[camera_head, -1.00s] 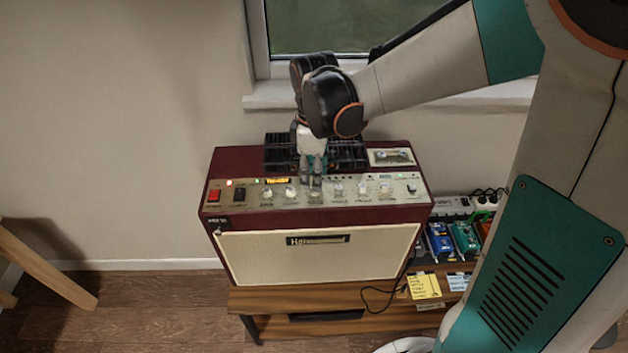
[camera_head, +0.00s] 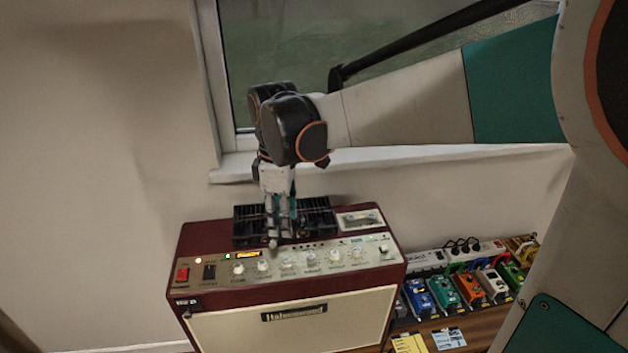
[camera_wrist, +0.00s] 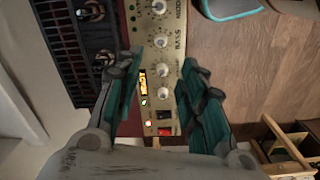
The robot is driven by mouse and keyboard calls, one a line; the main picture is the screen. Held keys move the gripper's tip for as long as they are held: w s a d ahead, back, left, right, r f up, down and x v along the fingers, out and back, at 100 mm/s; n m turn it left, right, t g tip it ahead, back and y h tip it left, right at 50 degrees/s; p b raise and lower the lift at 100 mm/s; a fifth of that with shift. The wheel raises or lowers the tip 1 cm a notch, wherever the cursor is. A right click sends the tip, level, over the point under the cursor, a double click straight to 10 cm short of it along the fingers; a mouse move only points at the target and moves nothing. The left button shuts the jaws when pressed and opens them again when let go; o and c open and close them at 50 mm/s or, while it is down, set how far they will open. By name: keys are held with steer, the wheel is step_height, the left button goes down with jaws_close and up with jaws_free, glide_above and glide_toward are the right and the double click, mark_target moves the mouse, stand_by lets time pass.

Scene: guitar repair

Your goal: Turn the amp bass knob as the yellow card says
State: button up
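The amp (camera_head: 290,340) is dark red with a cream front and a metal control panel holding a row of pale knobs. In the wrist view the word BASS is printed beside one knob (camera_wrist: 161,40); it seems to be the third knob from the switches in the head view (camera_head: 286,262). My gripper (camera_head: 279,240) is above the panel's back edge, apart from the knobs. In the wrist view it is open (camera_wrist: 160,68), with the panel showing between its fingers and nothing held. The yellow card (camera_head: 410,344) is cut off at the bottom edge; its writing is unreadable.
A red switch (camera_head: 183,274) and a black switch (camera_head: 209,271) sit at the panel's left end, near a lit yellow display (camera_head: 243,254). Several colored pedals (camera_head: 471,288) and a power strip (camera_head: 455,255) stand to the right. A window (camera_head: 380,80) is behind.

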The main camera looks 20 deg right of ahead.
mark_target(287, 260)
step_height(287, 260, down, 12)
steer(key=m+p, duration=0.1)
steer(key=m, duration=1.2)
steer(key=shift+s, duration=0.15)
jaws_close()
